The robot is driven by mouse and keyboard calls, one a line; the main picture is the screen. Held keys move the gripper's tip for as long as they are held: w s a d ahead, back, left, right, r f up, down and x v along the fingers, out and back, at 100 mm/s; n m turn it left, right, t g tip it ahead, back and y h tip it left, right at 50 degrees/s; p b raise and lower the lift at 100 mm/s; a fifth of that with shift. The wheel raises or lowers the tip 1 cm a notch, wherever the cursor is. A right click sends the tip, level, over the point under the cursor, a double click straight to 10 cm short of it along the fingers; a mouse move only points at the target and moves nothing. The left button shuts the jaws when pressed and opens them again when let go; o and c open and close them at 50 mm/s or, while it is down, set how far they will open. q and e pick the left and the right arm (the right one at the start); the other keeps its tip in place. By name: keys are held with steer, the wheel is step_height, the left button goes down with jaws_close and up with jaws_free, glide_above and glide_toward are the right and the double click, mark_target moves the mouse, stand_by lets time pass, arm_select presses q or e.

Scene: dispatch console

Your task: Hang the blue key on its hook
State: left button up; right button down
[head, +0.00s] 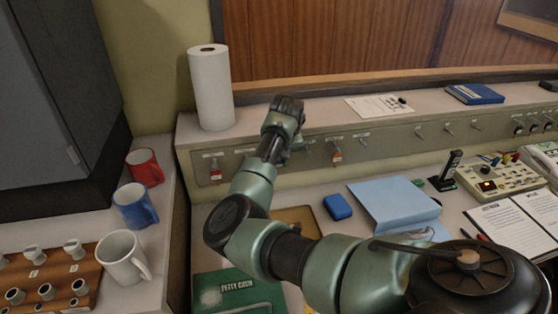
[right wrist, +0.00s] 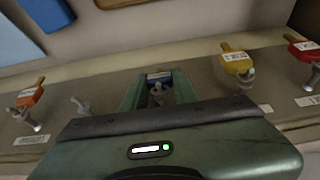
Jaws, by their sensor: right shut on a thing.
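My right gripper (head: 296,142) is at the hook rail (head: 255,160) under the back shelf. In the right wrist view its jaws (right wrist: 160,88) are shut on the blue key (right wrist: 159,76), of which only a small blue part with a pale label shows. A metal hook (right wrist: 158,94) shows between the fingers, right at the key. I cannot tell whether the key is around the hook or only in front of it. In the head view the arm hides the key. My left gripper is not in view.
Neighbouring hooks hold a yellow key (right wrist: 236,62), a red key (right wrist: 303,46) and an orange key (right wrist: 30,97). A bare hook (right wrist: 80,105) is beside my gripper. A paper roll (head: 211,90) stands on the shelf; mugs (head: 122,257) stand at the left.

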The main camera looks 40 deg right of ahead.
steer(key=shift+w+d+r, duration=0.15)
steer(key=shift+w+r, duration=0.15)
steer(key=c, duration=1.1)
jaws_free()
steer(key=shift+w+f, duration=0.1)
steer(key=shift+o, duration=0.3)
steer(key=shift+f, duration=0.3)
steer(key=p+v, duration=0.6)
steer(key=p, duration=0.1)
steer(key=shift+f, duration=0.1)
